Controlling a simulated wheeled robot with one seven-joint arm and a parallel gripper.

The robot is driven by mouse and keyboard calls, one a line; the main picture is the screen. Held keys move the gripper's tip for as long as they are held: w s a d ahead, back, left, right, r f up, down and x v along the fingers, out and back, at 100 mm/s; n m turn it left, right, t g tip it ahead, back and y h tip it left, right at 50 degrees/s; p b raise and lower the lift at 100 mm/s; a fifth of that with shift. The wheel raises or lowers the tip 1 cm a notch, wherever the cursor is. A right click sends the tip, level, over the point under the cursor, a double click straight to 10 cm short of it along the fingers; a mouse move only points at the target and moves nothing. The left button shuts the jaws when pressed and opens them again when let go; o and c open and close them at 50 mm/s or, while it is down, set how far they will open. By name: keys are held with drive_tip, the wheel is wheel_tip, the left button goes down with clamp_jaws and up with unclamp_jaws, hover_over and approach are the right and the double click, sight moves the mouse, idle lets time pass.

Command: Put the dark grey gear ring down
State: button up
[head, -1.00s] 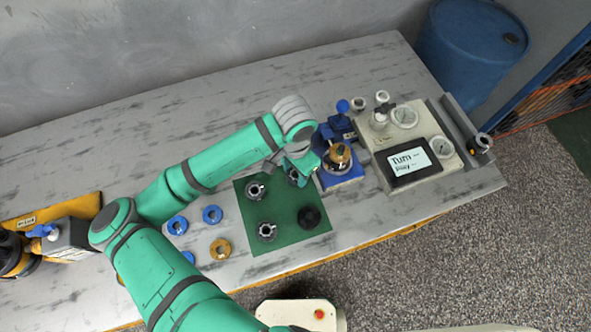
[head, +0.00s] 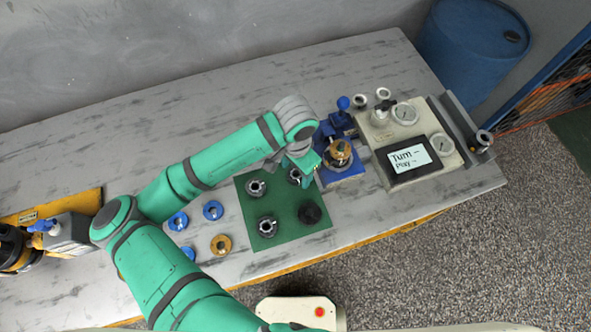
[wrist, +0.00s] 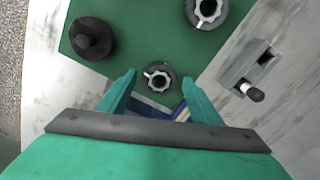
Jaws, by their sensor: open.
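A dark grey gear ring (wrist: 160,77) with a lighter hub lies on the green mat (wrist: 150,45), between the tips of my gripper (wrist: 159,80) in the wrist view. The fingers are open, with a gap on each side of the ring. In the head view my gripper (head: 304,168) is low over the mat's upper right corner, partly covering this ring (head: 295,177). Two more such rings sit on the mat (head: 282,236), one at upper left (head: 256,187) and one at lower left (head: 267,227). A black round part (head: 310,213) stands at the mat's lower right.
A blue fixture (head: 345,170) holding a brass-coloured part stands close to the right of my gripper. Beyond it is a gauge panel with a screen (head: 409,158). Blue rings (head: 213,210) and a brass ring (head: 221,245) lie left of the mat. The table's back is clear.

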wheel_tip(320, 180, up, 12)
idle(0.4)
drive_tip(key=shift+s+f, duration=0.1)
drive_tip(key=shift+f, duration=0.05)
idle(0.4)
